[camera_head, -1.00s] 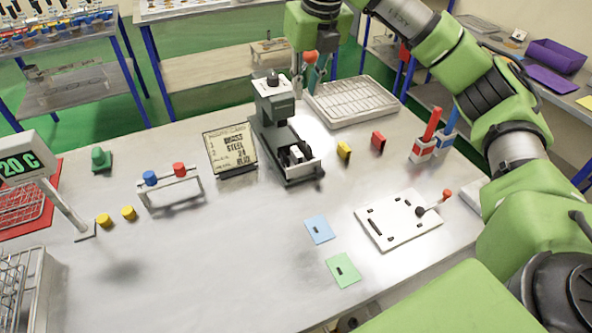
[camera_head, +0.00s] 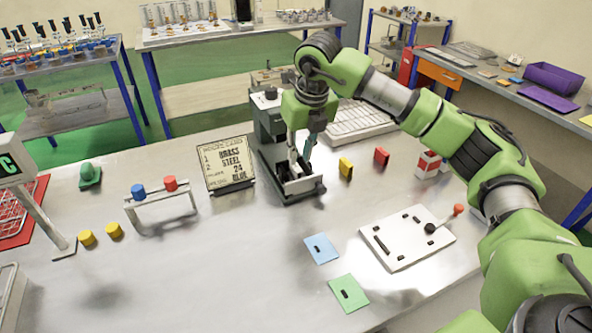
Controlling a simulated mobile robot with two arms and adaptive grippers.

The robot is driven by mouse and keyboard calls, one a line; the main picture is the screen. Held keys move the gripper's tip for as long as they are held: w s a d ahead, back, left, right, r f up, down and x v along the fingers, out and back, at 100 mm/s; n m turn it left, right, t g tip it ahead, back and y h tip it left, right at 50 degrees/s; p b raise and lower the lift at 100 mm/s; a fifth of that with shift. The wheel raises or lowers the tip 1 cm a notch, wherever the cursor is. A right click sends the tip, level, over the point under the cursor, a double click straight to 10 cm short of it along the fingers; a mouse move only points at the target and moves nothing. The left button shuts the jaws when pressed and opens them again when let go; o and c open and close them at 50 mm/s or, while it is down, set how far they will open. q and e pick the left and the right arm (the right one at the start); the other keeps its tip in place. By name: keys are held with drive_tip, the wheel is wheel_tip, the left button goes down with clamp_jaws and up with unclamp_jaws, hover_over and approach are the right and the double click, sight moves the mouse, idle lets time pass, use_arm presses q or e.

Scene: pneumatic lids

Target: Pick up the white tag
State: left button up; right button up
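I cannot clearly make out a separate white tag. A small pale piece (camera_head: 297,171) sits in the front bed of the dark green press (camera_head: 270,128), partly hidden by my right gripper, and I cannot tell whether it is the tag. My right gripper (camera_head: 301,156) points down over that bed, its two fingers apart with no object visible between them. A blue tag (camera_head: 321,249) and a green tag (camera_head: 348,293), each with a dark slot, lie flat on the table at the front. My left gripper is out of view.
A white slotted plate (camera_head: 399,246) with a red-knobbed lever lies at right. Yellow (camera_head: 346,167) and red (camera_head: 381,156) blocks stand right of the press. A sign (camera_head: 229,164) and a rack (camera_head: 160,201) with blue and red caps stand left.

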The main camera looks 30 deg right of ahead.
sight(296, 167)
drive_tip(key=shift+p+x, duration=0.75)
drive_tip(key=shift+x, duration=1.95)
drive_tip(key=shift+w+a, duration=0.1)
clamp_jaws()
